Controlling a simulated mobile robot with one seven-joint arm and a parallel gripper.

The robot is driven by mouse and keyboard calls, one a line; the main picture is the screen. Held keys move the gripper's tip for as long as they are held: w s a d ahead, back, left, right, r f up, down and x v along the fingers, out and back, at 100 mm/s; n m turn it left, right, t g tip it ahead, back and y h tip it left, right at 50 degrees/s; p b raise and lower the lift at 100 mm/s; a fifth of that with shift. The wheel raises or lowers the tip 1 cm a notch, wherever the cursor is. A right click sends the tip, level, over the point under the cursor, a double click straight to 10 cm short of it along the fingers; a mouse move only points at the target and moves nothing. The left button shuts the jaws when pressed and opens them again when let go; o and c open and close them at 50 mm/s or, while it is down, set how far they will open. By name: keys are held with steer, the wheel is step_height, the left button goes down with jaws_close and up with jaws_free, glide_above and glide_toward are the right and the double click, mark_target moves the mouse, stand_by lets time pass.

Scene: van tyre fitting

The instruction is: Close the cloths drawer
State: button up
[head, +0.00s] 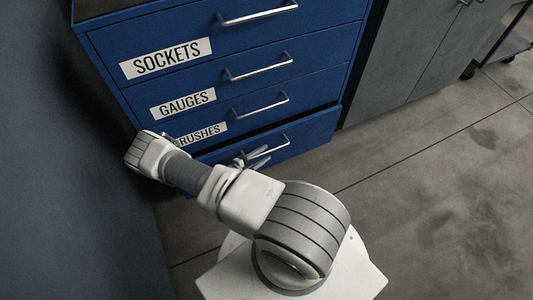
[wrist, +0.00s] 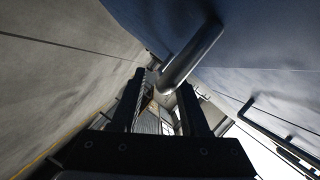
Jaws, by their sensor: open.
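The blue bottom drawer (head: 310,132) of the cabinet stands partly pulled out, with a dark gap above its front. Its label is hidden behind my arm, so I cannot read whether it says cloths. Its silver bar handle (head: 277,146) shows just beyond my gripper (head: 257,158) in the head view. In the wrist view the handle (wrist: 192,55) runs across the tips of the open fingers of my gripper (wrist: 163,82). I cannot tell whether the fingers touch it.
The drawers above, labelled SOCKETS (head: 167,58), GAUGES (head: 184,103) and BRUSHES (head: 205,133), look closed. A grey cabinet (head: 425,50) stands to the right. A dark wall or panel (head: 60,150) is close on the left. The floor (head: 440,170) at right is clear.

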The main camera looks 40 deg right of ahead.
steer(key=shift+x, duration=1.05)
jaws_close()
stand_by(0.7)
